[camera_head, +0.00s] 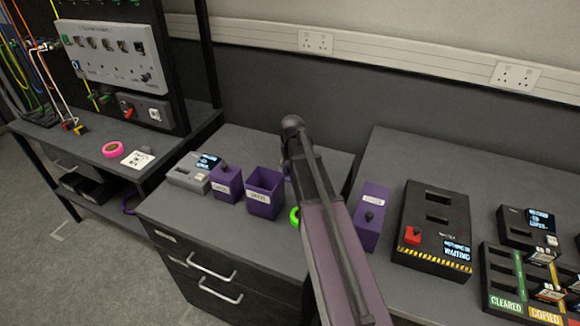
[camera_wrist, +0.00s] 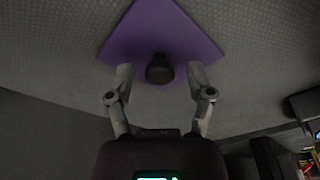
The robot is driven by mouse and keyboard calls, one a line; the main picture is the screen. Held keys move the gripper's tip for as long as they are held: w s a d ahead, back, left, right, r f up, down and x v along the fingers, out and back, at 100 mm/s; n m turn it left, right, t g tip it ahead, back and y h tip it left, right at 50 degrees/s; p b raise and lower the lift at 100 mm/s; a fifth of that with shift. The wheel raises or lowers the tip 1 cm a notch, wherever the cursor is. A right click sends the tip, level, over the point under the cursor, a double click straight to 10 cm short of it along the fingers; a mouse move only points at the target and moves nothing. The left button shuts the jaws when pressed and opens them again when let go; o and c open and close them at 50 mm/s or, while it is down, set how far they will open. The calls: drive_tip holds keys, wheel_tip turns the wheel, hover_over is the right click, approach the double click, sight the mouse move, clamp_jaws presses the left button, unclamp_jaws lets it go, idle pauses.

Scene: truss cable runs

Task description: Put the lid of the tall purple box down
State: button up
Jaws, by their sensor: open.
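An open purple box (camera_head: 265,196) with a white label stands on the middle desk; it is the taller of two boxes there. A purple lid (camera_wrist: 150,30) with a round black knob (camera_wrist: 160,69) shows in the wrist view, over a grey surface. My gripper (camera_wrist: 160,76) is open, with one finger on each side of the knob and a gap at both. I cannot tell how firmly the lid rests on the surface.
A smaller purple box (camera_head: 227,184) and a grey device (camera_head: 189,174) stand left of the open box. A green ring (camera_head: 294,216) lies by my arm. On the right are a purple item with a black knob (camera_head: 371,217), a black device (camera_head: 434,229) and a sorting tray (camera_head: 507,286).

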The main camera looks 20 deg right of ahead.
wheel_tip(320, 180, up, 12)
drive_tip(key=s+p, duration=0.1)
drive_tip(key=p, duration=1)
drive_tip(key=shift+s, duration=0.4)
drive_tip(key=shift+f, duration=0.1)
drive_tip(key=shift+s, duration=0.1)
